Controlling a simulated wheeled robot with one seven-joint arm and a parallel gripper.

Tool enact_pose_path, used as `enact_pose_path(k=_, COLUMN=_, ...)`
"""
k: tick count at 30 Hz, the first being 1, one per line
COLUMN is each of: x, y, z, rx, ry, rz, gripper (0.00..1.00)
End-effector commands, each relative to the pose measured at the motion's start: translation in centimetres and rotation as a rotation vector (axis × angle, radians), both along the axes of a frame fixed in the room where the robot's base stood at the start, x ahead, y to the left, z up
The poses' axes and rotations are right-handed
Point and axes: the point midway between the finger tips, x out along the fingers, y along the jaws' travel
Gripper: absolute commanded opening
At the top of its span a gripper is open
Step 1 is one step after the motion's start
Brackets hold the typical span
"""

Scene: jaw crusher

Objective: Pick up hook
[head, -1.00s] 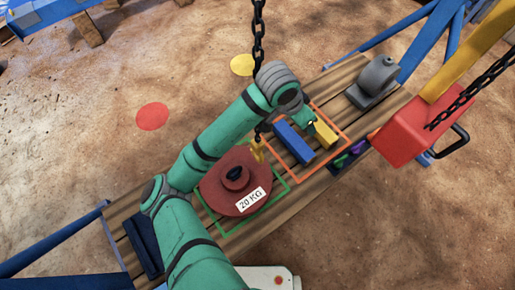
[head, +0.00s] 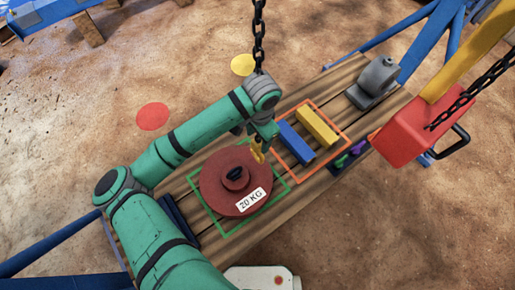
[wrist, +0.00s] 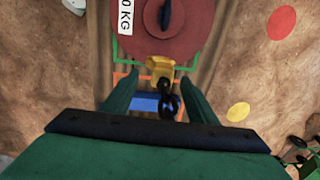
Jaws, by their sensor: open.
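The yellow hook (head: 257,155) hangs from the black chain (head: 258,38) just beside the far edge of the round red 20 KG weight (head: 213,190). In the wrist view the hook (wrist: 158,72) lies between the two fingers of my gripper (wrist: 158,84), with clear space on both sides. The gripper is open and the hook is not gripped. Black chain links (wrist: 168,102) hang at the hook, nearer the palm. In the head view my wrist hides the fingers and part of the chain.
The weight stands inside a green square outline (head: 283,176) on a wooden table (head: 240,230). A blue block (head: 296,142) and a yellow block (head: 317,127) lie in an orange outline (head: 345,134). A grey object (head: 374,80) and a red box (head: 402,137) are to the right.

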Motion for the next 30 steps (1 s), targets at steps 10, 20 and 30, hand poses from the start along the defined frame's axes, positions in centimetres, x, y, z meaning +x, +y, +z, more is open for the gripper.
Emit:
enact_pose_path(k=10, x=1.0, y=0.0, z=-4.3, rx=0.000, ry=0.000, rz=0.001, gripper=0.53)
enact_pose_path(k=20, x=1.0, y=0.0, z=-4.8, rx=0.000, ry=-0.001, rz=0.000, gripper=0.53)
enact_pose_path(k=30, x=1.0, y=0.0, z=-4.8, rx=0.000, ry=-0.001, rz=0.000, gripper=0.00)
